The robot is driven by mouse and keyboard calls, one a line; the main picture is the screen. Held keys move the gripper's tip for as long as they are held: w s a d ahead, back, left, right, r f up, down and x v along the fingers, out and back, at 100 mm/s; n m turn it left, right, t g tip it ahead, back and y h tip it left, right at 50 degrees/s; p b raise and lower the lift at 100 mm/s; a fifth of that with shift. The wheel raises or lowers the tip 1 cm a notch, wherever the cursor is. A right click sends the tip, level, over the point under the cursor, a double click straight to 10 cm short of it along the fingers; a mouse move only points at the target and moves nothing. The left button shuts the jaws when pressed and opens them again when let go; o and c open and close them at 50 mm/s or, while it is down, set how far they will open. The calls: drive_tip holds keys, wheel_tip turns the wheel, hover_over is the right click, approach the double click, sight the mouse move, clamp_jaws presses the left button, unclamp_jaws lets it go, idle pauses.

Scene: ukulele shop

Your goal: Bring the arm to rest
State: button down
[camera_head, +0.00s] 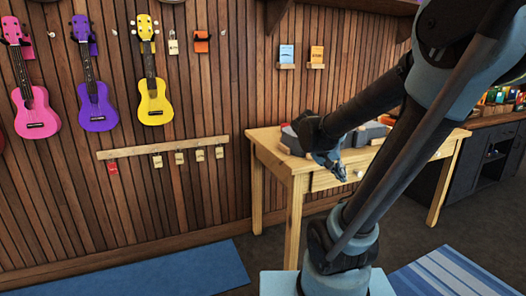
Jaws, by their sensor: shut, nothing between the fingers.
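My arm rises from its base at the bottom right, bends at the top right and reaches down and left. My gripper (338,172) hangs in front of the wooden table (278,156), its fingers pointing down and right. The fingers are shut, with nothing seen between them. A drawer front with a pale knob (360,174) shows right by the fingertips. I cannot tell whether the gripper touches it.
Grey objects (375,133) lie on the table, partly hidden by my arm. Pink, purple and yellow ukuleles (153,102) hang on the slatted wall, above a rail with tags (165,148). A dark cabinet (487,165) stands at the right. Floor by the blue mat (180,272) is clear.

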drive_tip(key=s+a+f+n+y, duration=0.3)
drive_tip(key=s+a+f+y, duration=0.4)
drive_tip(key=s, duration=0.6)
drive_tip(key=shift+s+a+f+n, duration=0.25)
drive_tip(key=shift+a+f+n, duration=0.15)
drive_tip(key=shift+a+f, duration=0.5)
drive_tip(key=shift+a+r, duration=0.15)
drive_tip(key=shift+w+f, duration=0.2)
drive_tip(key=shift+w, duration=0.25)
